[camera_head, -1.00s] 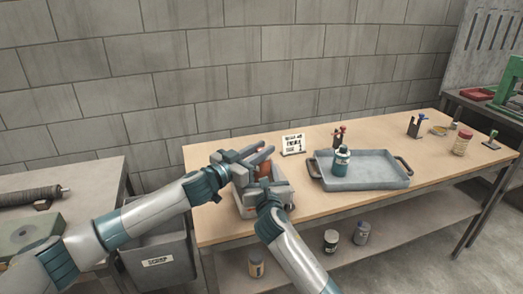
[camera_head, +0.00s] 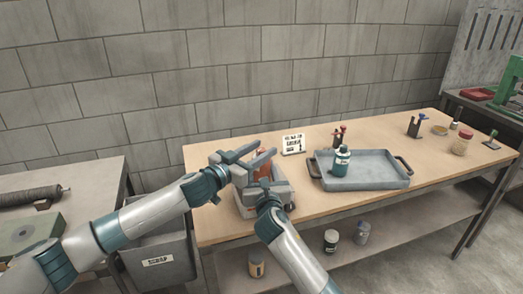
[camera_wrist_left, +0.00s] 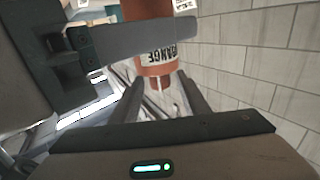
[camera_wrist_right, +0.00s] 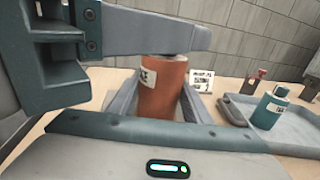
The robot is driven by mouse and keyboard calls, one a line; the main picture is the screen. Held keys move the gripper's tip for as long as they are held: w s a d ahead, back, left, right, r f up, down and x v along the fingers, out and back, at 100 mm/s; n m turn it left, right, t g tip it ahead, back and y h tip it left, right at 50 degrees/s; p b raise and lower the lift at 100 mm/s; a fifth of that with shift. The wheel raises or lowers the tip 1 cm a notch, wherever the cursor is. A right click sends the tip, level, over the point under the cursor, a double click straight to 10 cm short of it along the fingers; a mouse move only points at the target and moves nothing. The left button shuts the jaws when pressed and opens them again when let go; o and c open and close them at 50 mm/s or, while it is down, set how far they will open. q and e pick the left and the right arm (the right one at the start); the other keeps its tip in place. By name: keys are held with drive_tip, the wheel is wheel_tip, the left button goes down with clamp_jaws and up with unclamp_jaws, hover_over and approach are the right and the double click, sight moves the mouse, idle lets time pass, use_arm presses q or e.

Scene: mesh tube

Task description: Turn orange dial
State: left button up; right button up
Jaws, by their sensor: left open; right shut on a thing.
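An orange cylinder (camera_head: 263,165) with a white label stands upright over a grey bin (camera_head: 248,208) on the wooden table. Its label reads partly "RANGE" in the left wrist view (camera_wrist_left: 155,62). My right gripper (camera_head: 265,187) is shut on the cylinder, whose body also shows between the fingers in the right wrist view (camera_wrist_right: 165,92). My left gripper (camera_head: 264,154) is open at the cylinder's upper part, with a finger on each side. I cannot make out a separate dial; the cylinder's top is largely hidden by the left fingers.
A grey tray (camera_head: 365,180) with a teal bottle (camera_head: 341,160) stands to the right. A small printed sign (camera_head: 293,144) is behind the bin. Tools in holders and a jar (camera_head: 462,144) are farther right. A brick wall closes off the back.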

use_arm(q)
drive_tip(key=v, duration=1.1)
drive_tip(key=shift+s, duration=0.2)
drive_tip(key=shift+a, duration=0.15)
use_arm(e)
drive_tip(key=o, duration=1.2)
drive_tip(key=shift+s, duration=0.1)
drive_tip(key=s+d, duration=0.1)
drive_tip(key=s, duration=1)
drive_tip(key=shift+s+d, duration=0.2)
drive_tip(key=shift+s, duration=0.2)
use_arm(q)
drive_tip(key=shift+f, duration=0.1)
